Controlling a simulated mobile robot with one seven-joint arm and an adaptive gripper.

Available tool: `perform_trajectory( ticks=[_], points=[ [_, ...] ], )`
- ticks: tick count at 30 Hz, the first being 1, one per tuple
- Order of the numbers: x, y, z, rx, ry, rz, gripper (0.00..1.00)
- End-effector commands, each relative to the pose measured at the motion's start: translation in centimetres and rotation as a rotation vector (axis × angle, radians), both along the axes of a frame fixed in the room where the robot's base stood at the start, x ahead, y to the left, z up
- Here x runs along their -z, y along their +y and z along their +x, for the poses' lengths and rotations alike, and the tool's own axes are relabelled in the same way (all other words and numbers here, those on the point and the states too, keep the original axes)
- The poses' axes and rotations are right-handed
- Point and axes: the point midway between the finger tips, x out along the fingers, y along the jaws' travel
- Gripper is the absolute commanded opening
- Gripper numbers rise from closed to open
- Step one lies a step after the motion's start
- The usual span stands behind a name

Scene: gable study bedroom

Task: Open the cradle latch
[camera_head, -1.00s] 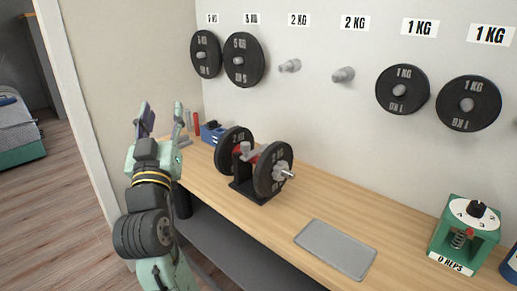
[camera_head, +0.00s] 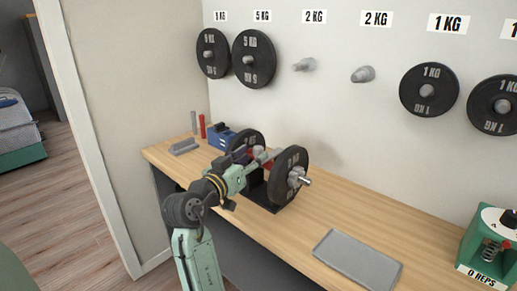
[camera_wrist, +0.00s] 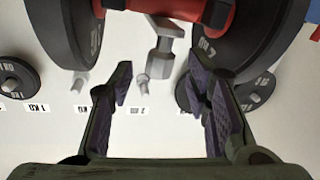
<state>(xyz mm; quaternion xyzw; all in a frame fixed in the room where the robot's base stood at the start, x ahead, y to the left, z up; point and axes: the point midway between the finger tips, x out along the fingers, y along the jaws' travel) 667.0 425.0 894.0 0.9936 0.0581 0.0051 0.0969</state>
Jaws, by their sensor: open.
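A dumbbell with black plates (camera_head: 289,176) rests across a dark cradle (camera_head: 262,194) on the wooden bench. In the wrist view, a red part (camera_wrist: 190,10) spans between the plates, with a grey T-shaped latch handle (camera_wrist: 164,45) at it. My gripper (camera_head: 254,158) is at the near side of the cradle, reaching between the plates. In the wrist view my gripper (camera_wrist: 158,88) is open and empty, its fingers on either side of the handle's line. The handle is just beyond the fingertips, apparently not touched. In the head view my gripper largely hides the latch.
Weight plates (camera_head: 429,90) hang on wall pegs above the bench (camera_head: 330,213). A grey tray (camera_head: 357,262) lies to the right, with a green rep counter (camera_head: 487,250) beyond. A blue box (camera_head: 222,138), red cylinder (camera_head: 202,126) and grey block (camera_head: 184,146) stand behind left.

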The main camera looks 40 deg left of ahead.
Motion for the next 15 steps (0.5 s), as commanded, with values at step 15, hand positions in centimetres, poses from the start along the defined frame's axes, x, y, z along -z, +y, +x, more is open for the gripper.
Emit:
perform_trajectory(
  ticks=[15],
  points=[
    [0.0,0.5,3.9,-0.001,-0.001,0.001,0.44]
  ],
)
